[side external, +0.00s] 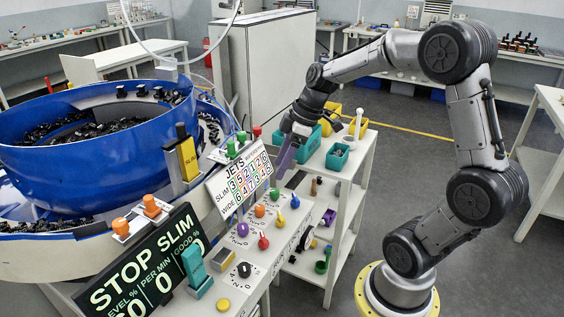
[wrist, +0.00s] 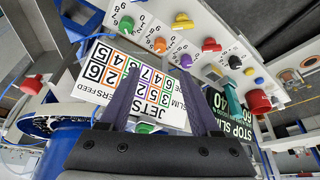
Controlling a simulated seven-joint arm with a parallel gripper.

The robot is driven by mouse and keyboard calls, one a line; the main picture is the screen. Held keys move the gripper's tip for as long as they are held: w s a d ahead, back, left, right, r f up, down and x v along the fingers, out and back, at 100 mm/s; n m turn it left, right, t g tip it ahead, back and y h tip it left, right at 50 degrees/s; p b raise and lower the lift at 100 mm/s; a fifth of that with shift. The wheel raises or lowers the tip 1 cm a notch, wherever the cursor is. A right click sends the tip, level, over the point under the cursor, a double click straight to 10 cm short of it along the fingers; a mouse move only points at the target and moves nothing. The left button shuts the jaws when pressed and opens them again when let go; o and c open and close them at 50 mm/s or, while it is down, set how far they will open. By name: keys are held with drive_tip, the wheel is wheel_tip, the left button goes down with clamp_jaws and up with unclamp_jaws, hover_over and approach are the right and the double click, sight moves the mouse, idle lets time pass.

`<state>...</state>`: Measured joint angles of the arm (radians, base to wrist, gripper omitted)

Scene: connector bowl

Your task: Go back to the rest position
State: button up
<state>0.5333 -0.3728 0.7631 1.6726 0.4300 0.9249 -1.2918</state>
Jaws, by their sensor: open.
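My gripper (side external: 284,158) hangs over the right end of the control panel, beside the white JETS number board (side external: 238,182). It points down and is clear of the knobs. In the wrist view my gripper (wrist: 162,100) shows two dark purple fingers spread apart with nothing between them. The number board (wrist: 112,72) shows behind and between the fingers. The arm reaches over from its yellow-ringed base at the right.
A large blue bowl (side external: 95,150) of black connectors stands at the left. A panel of colored knobs (side external: 262,238) lies below my gripper. A white shelf cart with a teal bin (side external: 337,156) stands close right. A STOP SLIM display (side external: 140,265) is in front. Floor right is open.

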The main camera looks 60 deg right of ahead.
drive_tip(key=s+a+r+n+t, duration=0.1)
drive_tip(key=s+a+r+n, duration=0.3)
drive_tip(key=a+r, duration=0.5)
drive_tip(key=s+a+f+m+h, duration=0.1)
drive_tip(key=s+m, duration=0.4)
drive_tip(key=s, duration=0.1)
drive_tip(key=s+a+f+m+h, duration=0.1)
drive_tip(key=s+f+m, duration=0.1)
drive_tip(key=s+m, duration=0.3)
drive_tip(key=shift+s+f+t, duration=0.25)
drive_tip(key=shift+s+t, duration=0.15)
drive_tip(key=shift+s, duration=0.45)
